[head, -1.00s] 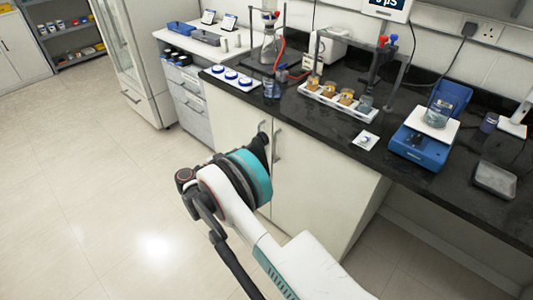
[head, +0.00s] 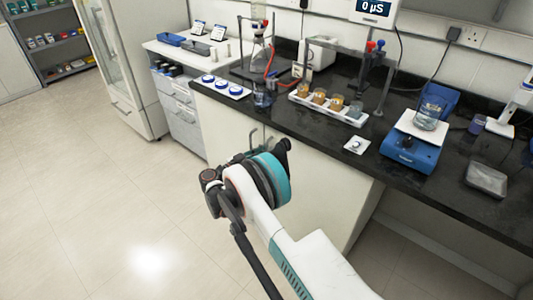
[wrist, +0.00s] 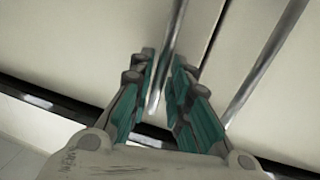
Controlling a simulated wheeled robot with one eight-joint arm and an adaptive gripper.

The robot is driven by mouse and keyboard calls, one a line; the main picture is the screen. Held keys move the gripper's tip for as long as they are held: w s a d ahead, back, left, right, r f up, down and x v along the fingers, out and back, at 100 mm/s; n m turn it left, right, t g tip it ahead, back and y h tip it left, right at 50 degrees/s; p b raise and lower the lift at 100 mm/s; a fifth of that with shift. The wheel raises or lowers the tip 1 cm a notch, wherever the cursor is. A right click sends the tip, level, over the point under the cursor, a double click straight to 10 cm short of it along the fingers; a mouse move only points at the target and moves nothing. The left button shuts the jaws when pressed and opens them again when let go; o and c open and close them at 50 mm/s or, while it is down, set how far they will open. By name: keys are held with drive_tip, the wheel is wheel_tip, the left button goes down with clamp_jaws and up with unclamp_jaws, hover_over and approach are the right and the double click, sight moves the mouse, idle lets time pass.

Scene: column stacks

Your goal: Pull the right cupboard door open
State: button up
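The right cupboard door (head: 315,185) is a cream panel under the black bench and looks closed. The left door (head: 225,125) is beside it, with a bar handle near their shared edge. My gripper (head: 284,147) is at the upper part of the right door, partly hidden by my wrist. In the wrist view my gripper (wrist: 164,62) has its fingers apart, with a metal bar handle (wrist: 174,35) running between them; contact is unclear. A dark seam and the other handle (wrist: 265,65) lie to the right. That view seems upside down, so the handle between the fingers appears to be the right door's.
The black bench top (head: 320,135) overhangs the doors and carries a rack of jars (head: 328,104) and a blue balance (head: 410,145). A drawer unit (head: 182,110) stands to the left. The floor (head: 90,190) in front is clear.

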drive_tip(key=shift+w+d, duration=0.35)
drive_tip(key=shift+d, duration=0.1)
clamp_jaws()
